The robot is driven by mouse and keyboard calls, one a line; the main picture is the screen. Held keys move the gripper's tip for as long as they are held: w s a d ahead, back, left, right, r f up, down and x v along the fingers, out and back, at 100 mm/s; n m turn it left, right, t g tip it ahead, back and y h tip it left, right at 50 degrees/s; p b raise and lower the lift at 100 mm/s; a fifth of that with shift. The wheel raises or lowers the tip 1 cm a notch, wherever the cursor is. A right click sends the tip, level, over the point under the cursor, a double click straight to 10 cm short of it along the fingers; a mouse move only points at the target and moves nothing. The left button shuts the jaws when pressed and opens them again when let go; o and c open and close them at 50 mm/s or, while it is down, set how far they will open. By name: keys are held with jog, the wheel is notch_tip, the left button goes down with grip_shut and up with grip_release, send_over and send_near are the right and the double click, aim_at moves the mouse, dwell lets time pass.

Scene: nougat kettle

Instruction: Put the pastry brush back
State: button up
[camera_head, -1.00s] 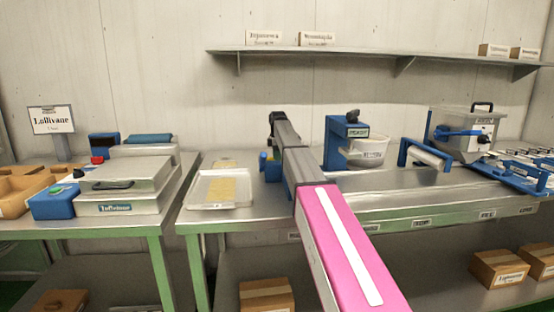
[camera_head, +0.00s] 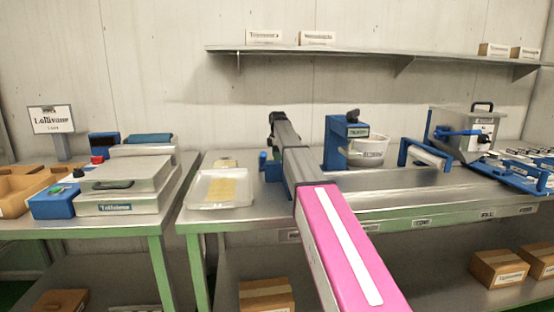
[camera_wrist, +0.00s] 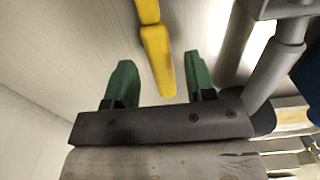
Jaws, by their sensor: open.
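My gripper (camera_wrist: 159,62) shows in the wrist view as two green fingers spread apart. A yellow bar-shaped thing (camera_wrist: 158,60) reaches down from the top edge into the space between them, with visible gaps on both sides. It looks like the pastry brush's handle, but no bristles show, so I cannot be sure. In the head view my pink and grey arm reaches over the middle bench, and its far end hides the fingers and the yellow thing.
The metal bench (camera_head: 215,218) carries a tray with a yellow slab (camera_head: 222,189) left of my arm. A blue machine with a white bowl (camera_head: 347,142) and a blue-handled roller (camera_head: 424,154) stand to the right. A wall shelf (camera_head: 370,54) hangs above.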

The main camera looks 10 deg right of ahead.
notch_tip(320, 180, up, 11)
dwell(0.3)
